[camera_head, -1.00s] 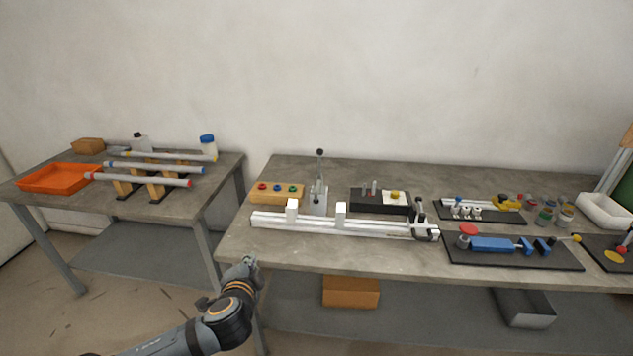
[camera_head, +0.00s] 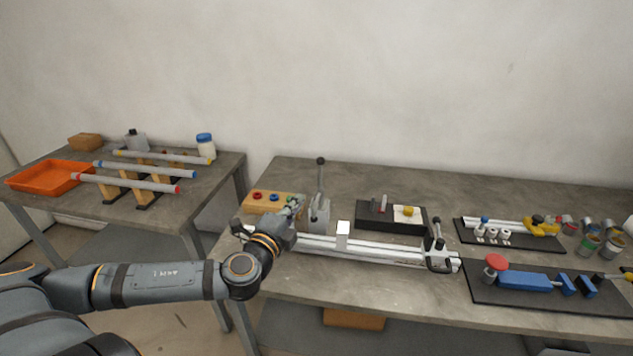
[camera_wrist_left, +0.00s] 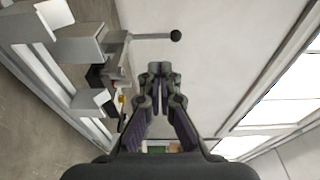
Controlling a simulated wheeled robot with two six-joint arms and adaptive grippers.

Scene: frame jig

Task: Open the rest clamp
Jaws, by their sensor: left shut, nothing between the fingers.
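A grey clamp (camera_head: 319,215) stands behind the white rail with its lever (camera_head: 320,178) pointing up and a dark ball on top. In the left wrist view the lever's dark ball (camera_wrist_left: 175,35) and rod show near the top. A second, dark clamp (camera_head: 438,252) with a black-tipped handle sits at the rail's right end. Which one is the rest clamp I cannot tell. My left gripper (camera_head: 295,204) is just left of the grey clamp, above the rail's left part, and hides some of it. Its fingers (camera_wrist_left: 160,72) are shut and empty, apart from the lever in the wrist view.
The white rail (camera_head: 385,252) carries a white block (camera_head: 343,229). A wooden block with coloured buttons (camera_head: 258,196) is behind my gripper. A black box (camera_head: 375,215) stands right of the grey clamp. Black boards with parts (camera_head: 535,302) fill the right side. The front table strip is bare.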

